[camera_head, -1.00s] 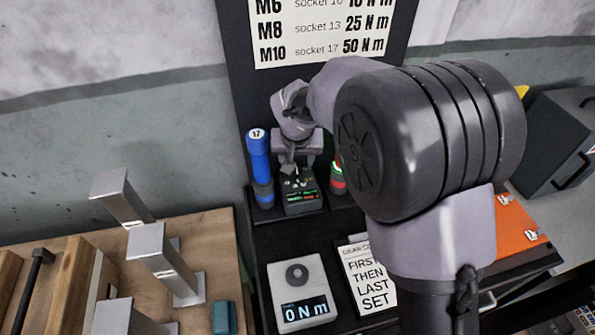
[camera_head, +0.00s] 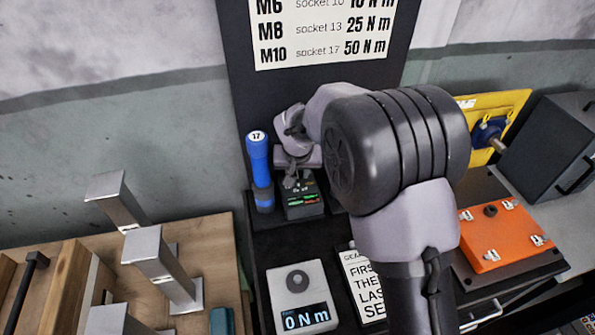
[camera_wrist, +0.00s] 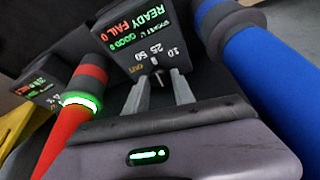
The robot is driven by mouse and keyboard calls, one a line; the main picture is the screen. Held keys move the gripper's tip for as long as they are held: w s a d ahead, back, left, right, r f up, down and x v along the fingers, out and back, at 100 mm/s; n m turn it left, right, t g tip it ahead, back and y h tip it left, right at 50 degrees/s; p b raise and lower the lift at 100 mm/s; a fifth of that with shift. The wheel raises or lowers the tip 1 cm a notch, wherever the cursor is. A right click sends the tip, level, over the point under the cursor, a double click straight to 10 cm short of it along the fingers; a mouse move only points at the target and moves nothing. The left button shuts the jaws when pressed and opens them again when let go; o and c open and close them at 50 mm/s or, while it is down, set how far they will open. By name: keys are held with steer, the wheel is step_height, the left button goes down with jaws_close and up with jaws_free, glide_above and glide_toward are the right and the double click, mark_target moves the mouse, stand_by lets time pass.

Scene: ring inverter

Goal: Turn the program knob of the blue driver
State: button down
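The blue driver (camera_head: 260,170), marked 17, stands upright at the left of the black stand in the head view. It fills the right of the wrist view (camera_wrist: 262,70). Beside it is its dark controller box (camera_head: 303,203), with a lit display reading READY, FAIL 0 and GOOD 0 in the wrist view. The small program knob (camera_wrist: 158,74) is on the box face by the marks 10, 25 and 50. My gripper (camera_wrist: 161,80) has its fingers apart, with the tips close around the knob. Contact cannot be told. In the head view my gripper (camera_head: 292,183) is just above the box.
A red driver (camera_wrist: 68,125) with a lit green ring and a second controller (camera_wrist: 45,85) stand at the left in the wrist view. A torque tester (camera_head: 300,290) reads 0 N m. An orange cover (camera_head: 505,235) lies right. Metal posts (camera_head: 160,260) stand left.

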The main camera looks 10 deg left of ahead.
steer(key=shift+d+r+n+y+p, duration=0.15)
steer(key=shift+r+n+y+p, duration=0.15)
steer(key=shift+n+p, duration=1)
steer(key=shift+p, duration=0.15)
steer(key=shift+w+f+n+g+y+b, duration=0.1)
steer(key=shift+f+n+g+y+b, duration=0.35)
steer(key=shift+n, duration=0.35)
steer(key=shift+r+n, duration=0.15)
steer(key=shift+n, duration=0.25)
steer(key=c, duration=1.1)
jaws_free()
steer(key=shift+o, duration=0.2)
